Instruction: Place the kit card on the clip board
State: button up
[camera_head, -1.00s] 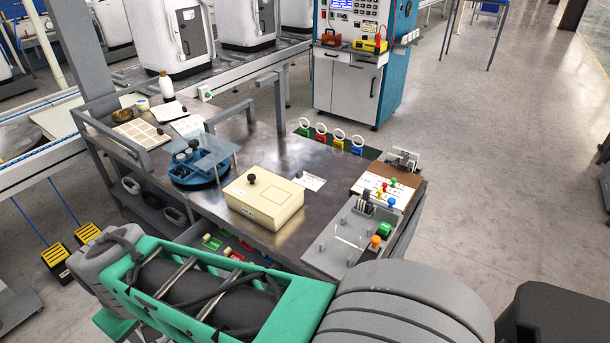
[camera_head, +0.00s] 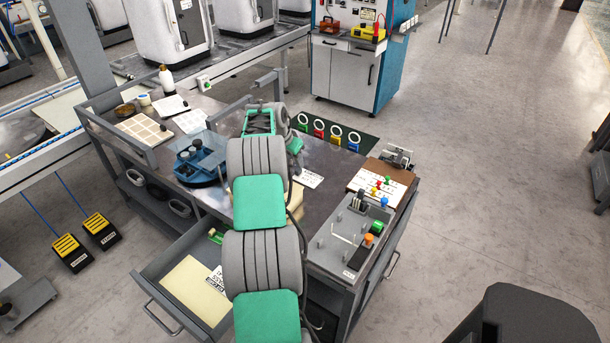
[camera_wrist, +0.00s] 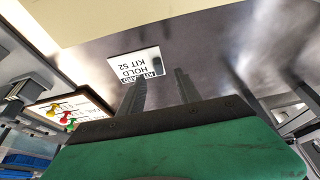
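The kit card (camera_head: 311,179), a small white card, lies flat on the dark table top, right of my arm. In the wrist view the card (camera_wrist: 136,65) shows upside-down print with "HOLD" and "KIT". The clip board (camera_head: 403,175), brown with a white sheet and a metal clip, lies at the table's right end; it shows at left in the wrist view (camera_wrist: 101,101). Coloured knobs or pins stand on its sheet. My gripper (camera_wrist: 159,88) is open, its two dark fingers apart and empty. The card appears just beyond the left fingertip, with no visible contact.
A blue fixture (camera_head: 199,160) stands left of my arm. A cream box (camera_wrist: 100,18) is partly hidden by my arm. A grey panel (camera_head: 337,252) with posts and buttons borders the clip board. An open drawer (camera_head: 150,272) juts out at front left.

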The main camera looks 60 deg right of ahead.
aim_at(297, 170)
jog(key=p+x, duration=0.1)
jog(key=x, duration=0.4)
jog(key=shift+s+f, duration=0.1)
jog(key=shift+s, duration=0.05)
jog(key=shift+c, duration=0.3)
grip_shut()
